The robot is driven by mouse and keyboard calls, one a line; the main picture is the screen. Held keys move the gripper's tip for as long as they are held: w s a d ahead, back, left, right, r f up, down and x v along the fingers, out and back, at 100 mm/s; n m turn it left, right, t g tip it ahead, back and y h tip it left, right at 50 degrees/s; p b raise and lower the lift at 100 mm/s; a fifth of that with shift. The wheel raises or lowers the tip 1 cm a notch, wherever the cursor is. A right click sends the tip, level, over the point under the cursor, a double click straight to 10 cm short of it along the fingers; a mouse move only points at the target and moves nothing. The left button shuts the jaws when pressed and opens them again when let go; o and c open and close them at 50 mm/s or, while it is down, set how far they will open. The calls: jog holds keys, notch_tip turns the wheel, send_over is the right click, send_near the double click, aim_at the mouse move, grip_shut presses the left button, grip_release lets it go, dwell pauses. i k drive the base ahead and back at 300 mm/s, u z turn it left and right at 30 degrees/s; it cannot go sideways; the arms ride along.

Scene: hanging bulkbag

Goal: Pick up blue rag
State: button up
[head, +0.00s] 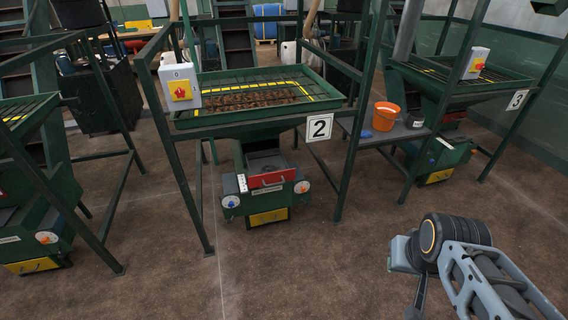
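My arm (490,280) reaches in from the lower right corner, over bare floor. Its fingertips do not show, so I cannot see whether they hold anything.
An orange bucket (385,116) stands on a shelf (365,133) between green-framed machines marked 2 (319,127) and 3 (517,99). Another machine (35,235) is at the left. A blue barrel-like object (268,22) stands far back. The brown floor (320,270) in front is clear.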

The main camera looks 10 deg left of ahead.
aim_at(366, 134)
jog(key=z, duration=0.65)
jog(key=i, duration=1.9)
jog(key=u, duration=1.25)
jog(key=i, duration=1.05)
jog(key=u, duration=0.2)
